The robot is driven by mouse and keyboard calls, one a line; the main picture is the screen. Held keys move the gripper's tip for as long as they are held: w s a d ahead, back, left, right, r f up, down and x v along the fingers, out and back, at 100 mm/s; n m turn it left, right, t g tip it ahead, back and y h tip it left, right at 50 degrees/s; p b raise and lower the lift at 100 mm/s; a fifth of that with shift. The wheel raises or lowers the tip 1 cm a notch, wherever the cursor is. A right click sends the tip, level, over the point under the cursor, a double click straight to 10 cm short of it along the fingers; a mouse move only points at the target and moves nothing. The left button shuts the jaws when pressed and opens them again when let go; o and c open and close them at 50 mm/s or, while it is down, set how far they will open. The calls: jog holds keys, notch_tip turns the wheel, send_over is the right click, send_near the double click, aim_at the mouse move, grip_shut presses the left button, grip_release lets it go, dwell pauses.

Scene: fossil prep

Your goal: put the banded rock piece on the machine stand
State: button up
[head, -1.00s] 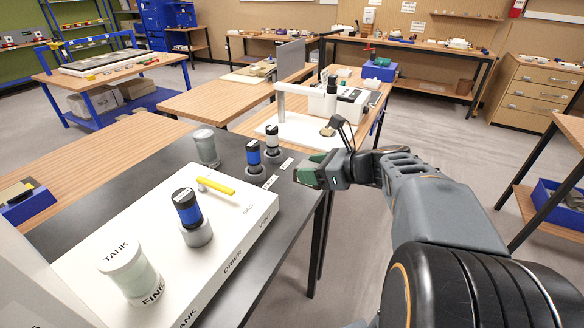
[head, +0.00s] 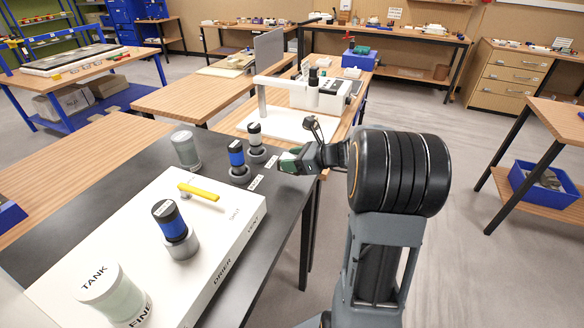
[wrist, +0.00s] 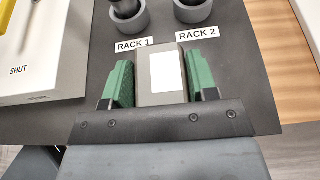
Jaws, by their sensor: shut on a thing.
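My gripper (wrist: 158,85) has green finger pads. It is shut on a grey block with a white patch on its face (wrist: 168,72); I see no bands on this side. In the head view my gripper (head: 290,161) is over the right edge of the dark bench, near the RACK labels, and the block is hardly visible. Behind it, a white machine (head: 320,97) with a column and a white base plate (head: 268,125) stands on a wooden table. I cannot tell which part is the machine stand. My arm hides part of that table.
Two round rack holders (wrist: 127,18) sit just ahead of my gripper, holding dark- and blue-banded cylinders (head: 237,158). A white box with a yellow handle (head: 198,192), a jar (head: 112,292) and another cylinder (head: 172,222) are to the left. Open floor (head: 450,200) lies to the right.

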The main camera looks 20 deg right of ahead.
jog(key=shift+w+f, duration=0.25)
jog(key=shift+f, duration=0.1)
jog(key=shift+w+f, duration=0.1)
jog(key=shift+f, duration=1.5)
jog(key=shift+f, duration=0.1)
jog(key=shift+f, duration=0.15)
jog(key=o, duration=1.1)
